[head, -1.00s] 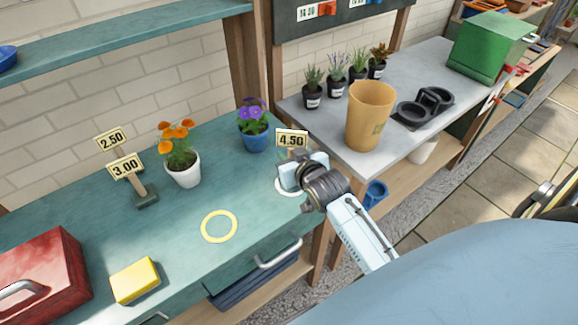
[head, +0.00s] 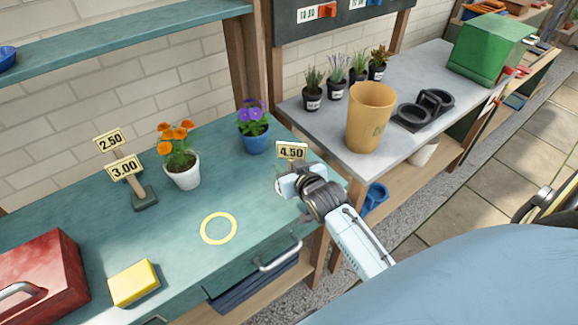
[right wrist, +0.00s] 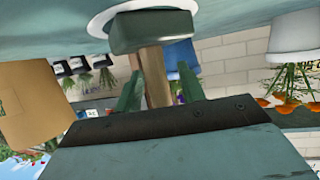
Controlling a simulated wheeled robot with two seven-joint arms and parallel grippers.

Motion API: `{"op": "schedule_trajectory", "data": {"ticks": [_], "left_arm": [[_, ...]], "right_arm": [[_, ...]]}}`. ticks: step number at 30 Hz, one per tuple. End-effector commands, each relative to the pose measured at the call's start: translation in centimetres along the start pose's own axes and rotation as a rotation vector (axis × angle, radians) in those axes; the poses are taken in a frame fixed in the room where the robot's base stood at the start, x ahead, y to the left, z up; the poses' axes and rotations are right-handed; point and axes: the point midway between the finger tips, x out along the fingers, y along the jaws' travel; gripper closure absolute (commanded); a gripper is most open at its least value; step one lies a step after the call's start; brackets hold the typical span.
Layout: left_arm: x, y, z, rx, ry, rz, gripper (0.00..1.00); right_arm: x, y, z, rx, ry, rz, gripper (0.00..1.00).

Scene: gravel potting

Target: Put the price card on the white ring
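The 4.50 price card (head: 291,151) stands upright at the right end of the green bench, behind my right gripper (head: 283,182). In the right wrist view, which is upside down, its dark green base (right wrist: 152,31) overlaps the white ring (right wrist: 101,18), part of which shows around it. Whether the base touches the ring's surface is hard to tell. The card's wooden stem (right wrist: 153,78) is between the fingers of my right gripper (right wrist: 160,84), with a gap at the right finger. The gripper is open around the stem. My left gripper is not in view.
A blue pot with purple flowers (head: 254,140) stands behind the card. Left are a white pot with orange flowers (head: 183,175), the 2.50 and 3.00 cards (head: 124,168), a yellow ring (head: 219,228), a yellow block (head: 134,284) and a red box (head: 45,275).

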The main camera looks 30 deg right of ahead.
Motion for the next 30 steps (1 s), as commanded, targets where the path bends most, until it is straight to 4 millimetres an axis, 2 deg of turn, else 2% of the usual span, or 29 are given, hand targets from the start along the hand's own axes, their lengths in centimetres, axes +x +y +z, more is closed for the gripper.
{"op": "schedule_trajectory", "data": {"ticks": [4, 8, 15, 21, 25, 30], "left_arm": [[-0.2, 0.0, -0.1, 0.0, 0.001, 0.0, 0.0], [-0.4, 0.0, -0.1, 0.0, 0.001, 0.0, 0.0], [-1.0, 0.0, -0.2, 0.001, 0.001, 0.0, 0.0], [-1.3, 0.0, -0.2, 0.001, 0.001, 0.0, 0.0], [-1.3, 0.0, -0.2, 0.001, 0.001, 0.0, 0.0], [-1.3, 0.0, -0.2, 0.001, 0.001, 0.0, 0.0]], "right_arm": [[-0.2, 0.0, -0.4, 0.0, 0.001, 0.0, 0.6], [-1.8, 0.0, -0.2, 0.0, -0.002, 0.0, 0.6], [-7.0, 0.0, -0.2, 0.001, -0.003, 0.0, 0.6], [-10.4, 0.0, -0.2, 0.001, -0.002, 0.0, 0.6], [-11.6, 0.0, -0.3, 0.001, -0.001, 0.0, 0.6], [-12.1, 0.0, -0.3, 0.0, 0.0, 0.0, 0.6]]}}
